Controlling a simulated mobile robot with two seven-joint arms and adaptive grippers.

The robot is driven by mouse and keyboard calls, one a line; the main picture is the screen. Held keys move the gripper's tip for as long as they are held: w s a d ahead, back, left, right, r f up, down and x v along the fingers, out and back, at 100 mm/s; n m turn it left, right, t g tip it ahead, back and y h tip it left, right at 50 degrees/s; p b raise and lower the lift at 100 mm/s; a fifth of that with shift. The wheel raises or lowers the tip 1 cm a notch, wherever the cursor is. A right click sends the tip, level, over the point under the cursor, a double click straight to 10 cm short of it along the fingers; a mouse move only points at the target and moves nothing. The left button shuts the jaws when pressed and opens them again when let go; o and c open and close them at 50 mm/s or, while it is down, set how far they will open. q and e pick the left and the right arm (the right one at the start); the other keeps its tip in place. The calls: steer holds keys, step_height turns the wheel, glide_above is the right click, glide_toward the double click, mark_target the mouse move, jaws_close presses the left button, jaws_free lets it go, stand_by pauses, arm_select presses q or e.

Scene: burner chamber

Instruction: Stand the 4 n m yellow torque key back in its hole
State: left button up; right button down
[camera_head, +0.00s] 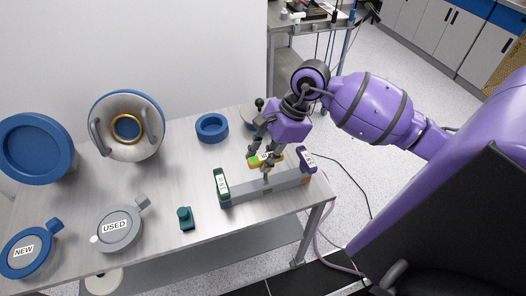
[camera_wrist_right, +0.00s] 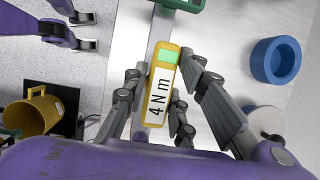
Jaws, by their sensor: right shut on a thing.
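The yellow torque key (camera_head: 262,160) has a yellow handle with a white label and a green patch. In the wrist view its label (camera_wrist_right: 159,95) reads "4 N m". My right gripper (camera_head: 264,155) is shut on its handle, with fingers on both sides of it. The key is above the middle of the long grey holder block (camera_head: 245,194). Its shaft points down to the block; I cannot tell whether the tip is in a hole. A green key (camera_head: 222,186) stands at the block's left end and a purple key (camera_head: 308,160) at its right end. My left gripper is not in view.
The block is near the table's (camera_head: 180,169) front right edge. A blue ring (camera_head: 212,127) lies behind it, and a small dark green piece (camera_head: 185,217) lies to its left. Grey "USED" (camera_head: 118,229) and blue "NEW" (camera_head: 28,252) round pieces are further left.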

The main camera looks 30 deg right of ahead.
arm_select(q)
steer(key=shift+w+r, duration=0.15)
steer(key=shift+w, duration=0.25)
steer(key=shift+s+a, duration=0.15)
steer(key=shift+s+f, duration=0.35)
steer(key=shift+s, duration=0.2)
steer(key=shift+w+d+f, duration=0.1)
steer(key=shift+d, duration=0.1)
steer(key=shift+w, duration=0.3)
arm_select(e)
steer(key=shift+f, duration=0.1)
